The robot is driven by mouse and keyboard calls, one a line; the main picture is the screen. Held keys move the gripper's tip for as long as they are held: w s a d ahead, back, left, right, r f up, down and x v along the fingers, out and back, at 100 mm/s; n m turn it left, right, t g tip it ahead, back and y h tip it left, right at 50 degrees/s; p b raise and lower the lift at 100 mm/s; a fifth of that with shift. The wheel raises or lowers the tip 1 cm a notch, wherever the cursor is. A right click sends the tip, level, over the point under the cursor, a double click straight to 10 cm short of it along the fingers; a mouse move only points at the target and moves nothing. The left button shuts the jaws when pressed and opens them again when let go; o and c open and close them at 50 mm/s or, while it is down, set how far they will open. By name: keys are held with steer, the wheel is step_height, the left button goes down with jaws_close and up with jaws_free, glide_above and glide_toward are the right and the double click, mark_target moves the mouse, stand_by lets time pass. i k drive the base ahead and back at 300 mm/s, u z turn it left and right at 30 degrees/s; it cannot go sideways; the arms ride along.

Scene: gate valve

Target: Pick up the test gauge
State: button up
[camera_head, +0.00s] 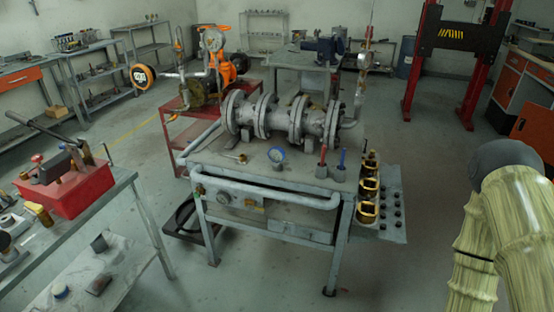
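A small round gauge with a blue rim and pale face (277,155), which looks like the test gauge, sits on the top of the grey metal workbench (225,150). It is near the front middle of the bench top, just in front of the flanged grey valve and pipe assembly (285,119). Nothing of mine touches it. My arm shows at the right edge in a pale ribbed sleeve, well apart from the bench. My gripper is not in view.
Red- and blue-handled tools (322,162) stand in holders right of the gauge. Brass fittings (368,190) line the bench's right side. A bent rail runs along the front. A red toolbox (70,190) sits on the left table. The floor right of the bench is clear.

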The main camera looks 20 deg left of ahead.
mark_target(276, 154)
steer(key=z, duration=1)
steer(key=i, duration=1.4)
steer(key=u, duration=0.55)
